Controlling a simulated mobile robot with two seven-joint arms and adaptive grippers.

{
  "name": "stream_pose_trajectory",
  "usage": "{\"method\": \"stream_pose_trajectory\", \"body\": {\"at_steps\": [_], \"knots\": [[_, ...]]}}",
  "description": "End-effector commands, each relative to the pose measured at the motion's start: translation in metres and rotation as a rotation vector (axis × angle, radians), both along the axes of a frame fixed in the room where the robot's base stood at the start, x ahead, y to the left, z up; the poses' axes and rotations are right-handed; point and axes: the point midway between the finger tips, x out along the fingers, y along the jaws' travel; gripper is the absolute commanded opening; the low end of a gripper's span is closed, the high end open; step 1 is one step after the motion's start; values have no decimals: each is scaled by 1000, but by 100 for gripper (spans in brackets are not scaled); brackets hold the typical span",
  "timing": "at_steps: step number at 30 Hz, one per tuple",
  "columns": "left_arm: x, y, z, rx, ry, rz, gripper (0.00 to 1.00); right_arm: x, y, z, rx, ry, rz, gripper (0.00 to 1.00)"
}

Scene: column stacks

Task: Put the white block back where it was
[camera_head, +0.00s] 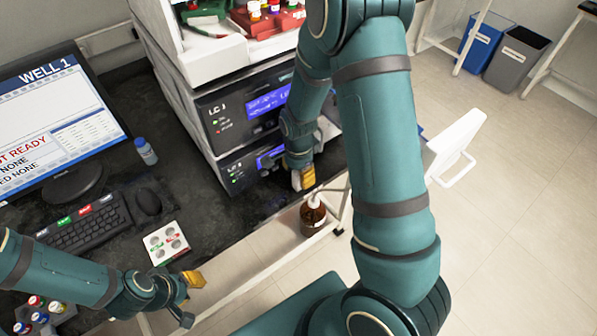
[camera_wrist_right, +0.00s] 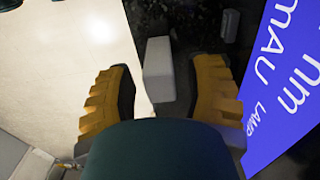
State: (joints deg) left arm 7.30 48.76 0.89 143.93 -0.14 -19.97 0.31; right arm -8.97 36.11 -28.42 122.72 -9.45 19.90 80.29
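The white block (camera_wrist_right: 158,70) shows in the right wrist view as a small pale block, between the two yellow fingers and ahead of them. My right gripper (camera_wrist_right: 163,95) is open, with a visible gap on each side of the block. In the head view my right gripper (camera_head: 303,178) hangs by the front of the lower LC unit, near the bench edge; I cannot clearly separate the block from the fingers there. My left gripper (camera_head: 193,281) is low at the left, near the bench's front edge. Its finger opening is not clear.
The stacked LC units (camera_head: 240,118) stand behind my right gripper. A brown bottle (camera_head: 313,220) is just below it. A white plate with round wells (camera_head: 166,243), a mouse (camera_head: 148,201), a keyboard (camera_head: 84,226) and a blue bottle (camera_head: 145,151) are on the dark bench.

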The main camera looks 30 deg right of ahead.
Motion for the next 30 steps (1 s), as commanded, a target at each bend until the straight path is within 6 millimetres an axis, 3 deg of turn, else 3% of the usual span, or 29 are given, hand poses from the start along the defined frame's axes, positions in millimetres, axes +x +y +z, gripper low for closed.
{"method": "stream_pose_trajectory", "body": {"at_steps": [8,21,27,30], "knots": [[0,0,5,0,1,0,33,1,0,11,0,-2,0,52],[6,1,30,3,-13,12,33,1,1,97,0,-5,1,52],[9,1,35,5,-19,16,33,0,0,119,0,-2,0,52],[9,2,36,5,-21,18,33,0,1,121,2,-1,10,52]]}}
